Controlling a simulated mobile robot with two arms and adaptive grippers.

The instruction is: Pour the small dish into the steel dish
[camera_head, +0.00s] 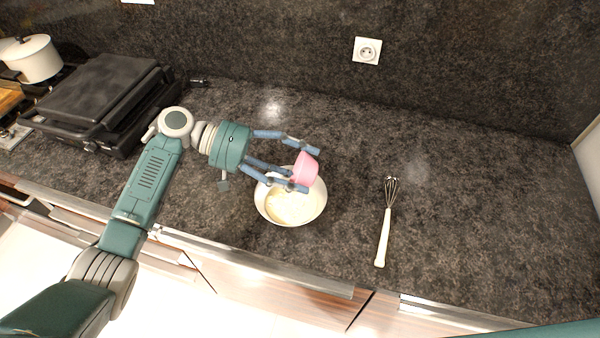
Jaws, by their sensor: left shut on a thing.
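My left gripper (303,169) is shut on a small pink dish (308,170) and holds it above the far right part of a bowl. The pink dish is tilted on its side. The bowl (316,211) stands on the dark counter below; it looks white or cream, with a pale yellowish content inside. The gripper's fingers hide part of the bowl's far rim. I cannot tell whether anything is in the pink dish. My right gripper is not in view.
A whisk (385,228) with a white handle lies on the counter to the right. A black grill (100,95) stands at the left, with a white pot (33,60) beyond it. The counter's front edge (270,275) is close to the bowl.

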